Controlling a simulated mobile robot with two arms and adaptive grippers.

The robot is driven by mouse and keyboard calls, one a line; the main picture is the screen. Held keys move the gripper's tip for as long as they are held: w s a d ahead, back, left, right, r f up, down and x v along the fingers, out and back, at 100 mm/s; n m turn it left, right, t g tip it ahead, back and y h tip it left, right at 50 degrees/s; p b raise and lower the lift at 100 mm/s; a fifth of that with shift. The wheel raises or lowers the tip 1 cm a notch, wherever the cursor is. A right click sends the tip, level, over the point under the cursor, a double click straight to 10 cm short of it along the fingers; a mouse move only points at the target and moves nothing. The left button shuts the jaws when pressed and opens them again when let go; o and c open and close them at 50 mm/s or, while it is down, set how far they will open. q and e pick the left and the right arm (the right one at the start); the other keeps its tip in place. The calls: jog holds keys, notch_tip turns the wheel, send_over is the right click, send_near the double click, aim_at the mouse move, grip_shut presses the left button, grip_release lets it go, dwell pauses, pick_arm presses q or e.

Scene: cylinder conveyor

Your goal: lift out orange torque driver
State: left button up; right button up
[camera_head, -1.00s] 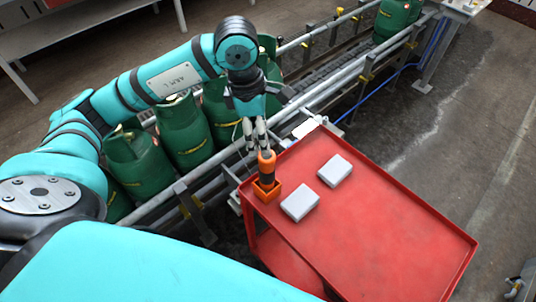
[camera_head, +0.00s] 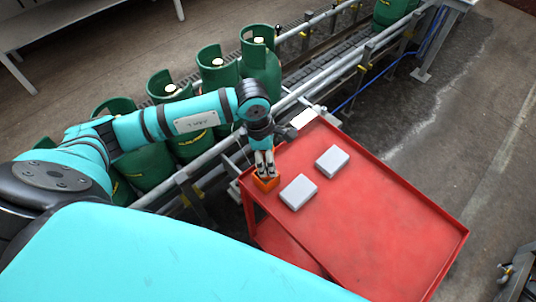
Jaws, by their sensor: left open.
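The orange holder (camera_head: 266,184) stands at the near-left corner of the red cart top. The orange torque driver stood upright in it earlier; now it is mostly hidden by my left gripper (camera_head: 265,170). The gripper points down, with its open fingers right over the holder and around or beside the driver; I cannot tell whether they touch it. My right gripper is not in view.
Two pale grey boxes (camera_head: 298,192) (camera_head: 332,161) lie on the red cart (camera_head: 390,220) right of the holder. Several green gas cylinders (camera_head: 217,72) stand along the railed conveyor (camera_head: 372,50) behind. The cart's right half is clear.

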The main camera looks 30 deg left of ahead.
pick_arm(q)
grip_shut()
jog(key=c, duration=0.8)
grip_release()
jog(key=c, duration=2)
grip_release()
jog(key=shift+r+p, duration=1.35)
jog(key=shift+r, duration=1.1)
jog(key=c, duration=1.4)
grip_release()
jog(key=shift+r+p, duration=0.7)
jog(key=shift+r, duration=0.7)
jog(key=c, duration=1.4)
grip_release()
jog(key=shift+w, duration=0.1)
